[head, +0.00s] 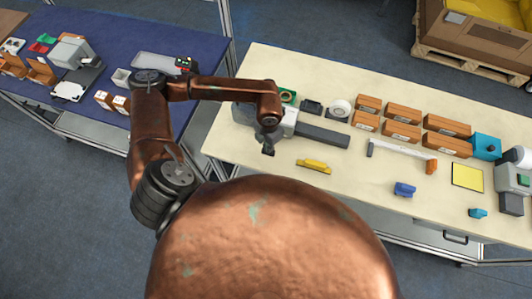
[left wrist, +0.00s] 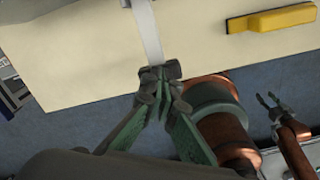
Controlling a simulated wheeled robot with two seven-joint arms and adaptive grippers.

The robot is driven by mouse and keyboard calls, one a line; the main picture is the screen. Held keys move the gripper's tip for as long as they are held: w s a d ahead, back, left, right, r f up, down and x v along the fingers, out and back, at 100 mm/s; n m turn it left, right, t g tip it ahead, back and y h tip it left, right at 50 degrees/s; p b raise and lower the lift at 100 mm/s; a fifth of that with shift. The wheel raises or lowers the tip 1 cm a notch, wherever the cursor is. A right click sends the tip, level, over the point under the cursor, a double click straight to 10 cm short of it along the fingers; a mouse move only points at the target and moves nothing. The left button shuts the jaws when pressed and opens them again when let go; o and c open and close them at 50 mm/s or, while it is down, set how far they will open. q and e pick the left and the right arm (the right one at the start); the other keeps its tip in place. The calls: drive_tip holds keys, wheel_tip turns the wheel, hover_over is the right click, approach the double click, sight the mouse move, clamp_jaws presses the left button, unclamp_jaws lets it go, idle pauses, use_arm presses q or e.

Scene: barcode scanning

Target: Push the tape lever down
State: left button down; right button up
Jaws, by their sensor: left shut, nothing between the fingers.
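The tape machine is a grey device with a pale block (head: 290,120) and a long dark grey bar (head: 322,134) at the left end of the cream table. My left gripper (head: 268,150) is at its front, by the near table edge, shut and empty. In the left wrist view its fingertips (left wrist: 161,78) meet at the end of a pale grey strip (left wrist: 147,30). I cannot tell whether they touch it or whether it is the tape lever. Another gripper (left wrist: 269,99), apparently my right, hangs low at the right with its fingers apart.
A yellow tool (head: 314,166) lies on the cream table (head: 345,195) right of my left gripper. Several brown boxes (head: 403,132) stand along the back. A blue object (head: 404,189) lies further right. A blue table (head: 105,40) stands at the left.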

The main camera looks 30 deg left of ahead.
use_arm(q)
drive_tip(key=shift+w+f+b, duration=0.1)
drive_tip(key=shift+f+b, duration=1.8)
drive_tip(key=shift+f, duration=0.55)
drive_tip(key=shift+r, duration=0.15)
drive_tip(key=shift+r+p, duration=0.3)
drive_tip(key=shift+p, duration=0.05)
wheel_tip(320, 180, up, 13)
drive_tip(key=p, duration=0.6)
drive_tip(key=shift+f, duration=0.15)
